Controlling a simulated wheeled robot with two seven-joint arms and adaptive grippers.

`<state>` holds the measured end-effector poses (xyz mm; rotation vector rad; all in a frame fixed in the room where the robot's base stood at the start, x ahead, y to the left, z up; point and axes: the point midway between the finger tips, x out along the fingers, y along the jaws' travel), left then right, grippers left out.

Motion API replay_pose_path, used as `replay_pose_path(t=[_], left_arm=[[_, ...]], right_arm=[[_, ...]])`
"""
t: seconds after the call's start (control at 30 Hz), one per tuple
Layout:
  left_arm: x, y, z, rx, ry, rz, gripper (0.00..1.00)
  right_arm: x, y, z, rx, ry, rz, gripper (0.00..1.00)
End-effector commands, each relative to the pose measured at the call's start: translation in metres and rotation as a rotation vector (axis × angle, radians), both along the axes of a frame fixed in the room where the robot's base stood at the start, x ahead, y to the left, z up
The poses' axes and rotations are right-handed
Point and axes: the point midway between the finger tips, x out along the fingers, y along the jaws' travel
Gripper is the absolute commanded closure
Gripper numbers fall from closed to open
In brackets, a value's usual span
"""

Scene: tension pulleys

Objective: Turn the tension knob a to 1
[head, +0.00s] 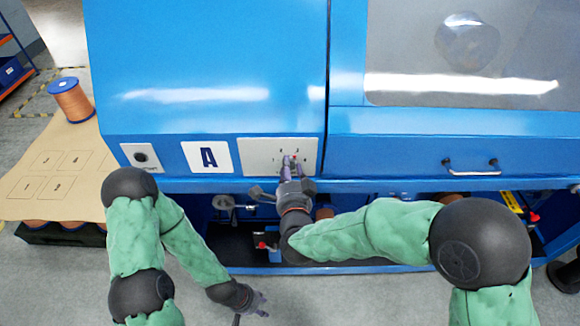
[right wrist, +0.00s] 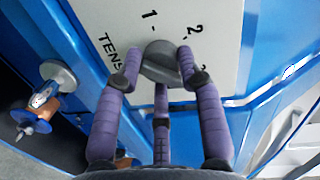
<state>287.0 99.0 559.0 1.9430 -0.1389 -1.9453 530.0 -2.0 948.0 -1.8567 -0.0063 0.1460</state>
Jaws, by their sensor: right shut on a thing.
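The panel prints 1 up and left of the knob, 2 up and right, and part of the word TENSION. Which mark the knob points to cannot be made out. In the head view the right gripper (head: 289,166) covers most of the knob on the pale panel (head: 255,150). My left gripper (head: 255,304) hangs low over the floor, away from the machine; its fingers are too small to judge.
A handled drawer or door (head: 470,165) is at the right. A copper spool (head: 71,99) stands on a cardboard-topped pallet at left.

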Motion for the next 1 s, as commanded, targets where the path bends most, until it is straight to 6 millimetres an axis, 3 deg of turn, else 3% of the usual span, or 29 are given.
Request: replay_pose_path(t=[1.0], left_arm=[[0.0, 0.0, 0.066, 0.0, 0.0, 0.0, 0.6]], right_arm=[[0.001, 0.004, 0.004, -0.966, -0.003, -0.001, 0.95]])
